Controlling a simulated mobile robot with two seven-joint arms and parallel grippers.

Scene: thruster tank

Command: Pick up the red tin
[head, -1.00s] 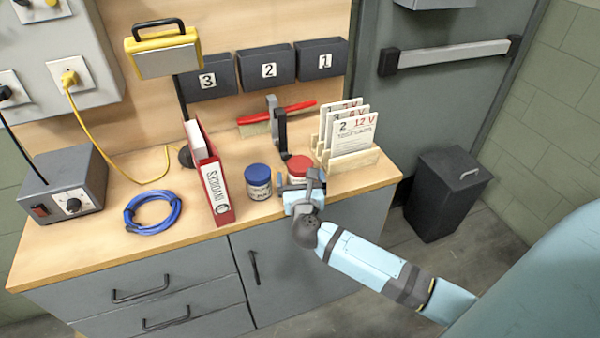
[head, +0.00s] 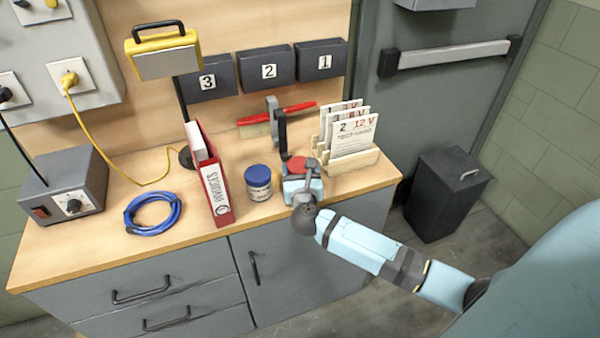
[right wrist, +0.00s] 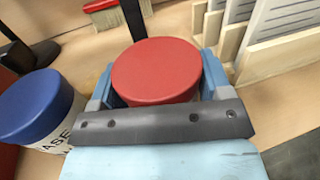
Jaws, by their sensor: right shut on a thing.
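The red tin shows its red lid (head: 298,163) in the head view, at the front right of the wooden counter; my gripper hides most of its body. In the right wrist view the red lid (right wrist: 156,70) sits between the two fingers. My right gripper (head: 301,172) is shut on the tin, with a finger on each side, as the right wrist view (right wrist: 157,88) also shows. I cannot tell whether the tin is off the counter. My left gripper is not in view.
A blue-lidded tin (head: 258,182) stands close to the left of the red one. A red binder (head: 215,180) stands farther left. A wooden rack of cards (head: 350,158) is close on the right. A brush with a red handle (head: 277,119) is behind.

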